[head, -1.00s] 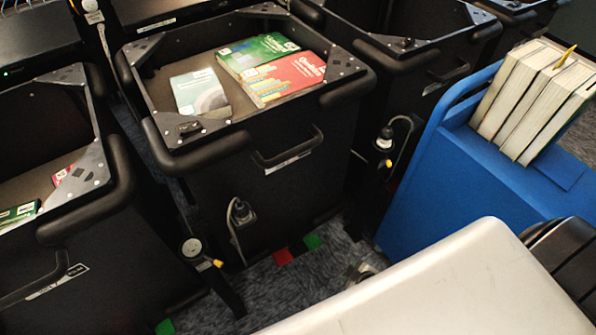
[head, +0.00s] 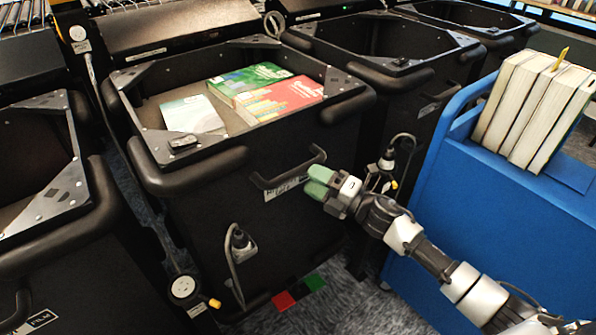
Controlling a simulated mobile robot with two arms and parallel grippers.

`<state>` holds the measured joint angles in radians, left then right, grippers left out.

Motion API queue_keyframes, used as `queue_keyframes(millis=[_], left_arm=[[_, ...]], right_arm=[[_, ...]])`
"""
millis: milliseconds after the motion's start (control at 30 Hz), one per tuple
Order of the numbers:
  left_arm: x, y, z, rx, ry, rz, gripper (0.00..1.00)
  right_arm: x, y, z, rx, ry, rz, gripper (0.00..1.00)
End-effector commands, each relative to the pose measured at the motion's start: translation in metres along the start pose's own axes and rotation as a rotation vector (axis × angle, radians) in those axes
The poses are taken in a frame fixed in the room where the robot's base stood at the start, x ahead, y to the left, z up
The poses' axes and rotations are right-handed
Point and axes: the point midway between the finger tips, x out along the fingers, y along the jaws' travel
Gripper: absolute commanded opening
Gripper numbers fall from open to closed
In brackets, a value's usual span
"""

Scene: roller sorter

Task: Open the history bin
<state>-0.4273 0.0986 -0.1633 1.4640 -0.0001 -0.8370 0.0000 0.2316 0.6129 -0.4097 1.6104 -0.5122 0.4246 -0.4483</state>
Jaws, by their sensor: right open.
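A black bin (head: 236,204) with books inside stands in the middle of the head view. It has a black bar handle (head: 288,172) on its front and a white label (head: 286,188) under the handle, too small and partly covered to read. I cannot tell whether this is the history bin. My right gripper (head: 316,182), with green fingertips, is open at the right end of the handle, close to the bin's front. I cannot tell whether it touches the handle. My left gripper is out of view.
In the bin lie a pale book (head: 192,114), a green book (head: 247,80) and a red book (head: 284,98). Other black bins stand at left (head: 45,200) and right (head: 385,65). A blue cart (head: 480,215) holding upright books (head: 535,105) is at the right. Carpet shows below.

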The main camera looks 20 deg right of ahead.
Motion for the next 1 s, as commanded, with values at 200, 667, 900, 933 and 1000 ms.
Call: queue_keyframes(millis=[200, 667, 900, 933, 1000], left_arm=[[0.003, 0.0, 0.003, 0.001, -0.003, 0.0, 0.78], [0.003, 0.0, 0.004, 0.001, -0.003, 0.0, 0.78], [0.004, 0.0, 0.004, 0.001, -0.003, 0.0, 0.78], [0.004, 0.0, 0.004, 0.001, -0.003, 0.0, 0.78], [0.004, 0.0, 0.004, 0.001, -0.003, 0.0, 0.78]], right_arm=[[0.036, 0.0, 0.001, 0.002, -0.002, 0.001, 0.48], [0.05, -0.001, 0.0, 0.003, -0.002, -0.001, 0.48], [0.05, -0.001, 0.0, 0.004, -0.002, -0.001, 0.13], [0.05, -0.001, 0.0, 0.004, -0.002, -0.001, 0.09], [0.05, -0.001, 0.0, 0.004, -0.002, -0.001, 0.0]])
